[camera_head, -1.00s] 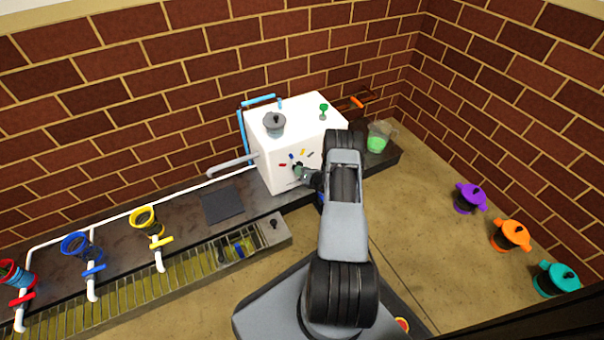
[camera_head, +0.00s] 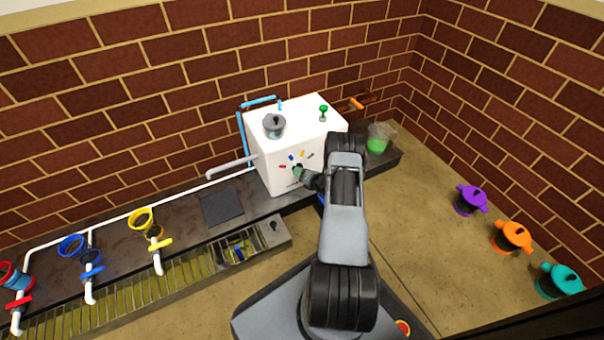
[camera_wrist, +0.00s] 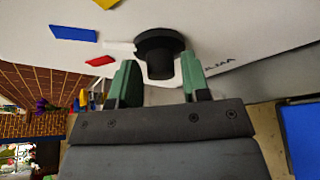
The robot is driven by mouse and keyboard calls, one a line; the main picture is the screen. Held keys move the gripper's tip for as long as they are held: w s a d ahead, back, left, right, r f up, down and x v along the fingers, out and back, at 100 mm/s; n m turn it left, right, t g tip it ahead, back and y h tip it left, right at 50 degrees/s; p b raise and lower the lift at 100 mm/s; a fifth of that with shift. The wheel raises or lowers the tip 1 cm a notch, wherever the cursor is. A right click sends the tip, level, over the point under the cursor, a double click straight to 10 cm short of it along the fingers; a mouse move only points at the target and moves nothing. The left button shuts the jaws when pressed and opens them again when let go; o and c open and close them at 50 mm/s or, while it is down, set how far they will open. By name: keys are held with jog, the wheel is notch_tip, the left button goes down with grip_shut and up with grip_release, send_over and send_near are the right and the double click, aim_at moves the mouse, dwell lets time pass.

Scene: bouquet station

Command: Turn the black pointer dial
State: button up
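The black pointer dial (camera_wrist: 160,45) sits on the front of a white box (camera_head: 264,167). In the wrist view its lower part shows between my two green fingertips. My gripper (camera_wrist: 159,78) is open, with a finger on each side of the dial and visible gaps between. A small white mark (camera_wrist: 118,46) shows beside the dial; I cannot tell whether it belongs to it. Blue (camera_wrist: 73,34), red (camera_wrist: 100,60) and yellow (camera_wrist: 105,3) marks lie around the dial. In the head view my gripper (camera_head: 299,172) hides much of the dial.
A grey knob (camera_head: 274,124) and a green knob (camera_head: 323,110) are on the box top. A cup of green liquid (camera_head: 378,141) stands right of it. Red, blue (camera_head: 72,245) and yellow (camera_head: 141,218) funnels with valves line the left. Purple (camera_head: 470,199), orange and teal pots sit right.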

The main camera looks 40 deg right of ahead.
jog(key=shift+o, duration=0.9)
jog(key=p+v, duration=0.5)
jog(key=v, duration=0.9)
jog(key=shift+w+f, duration=0.1)
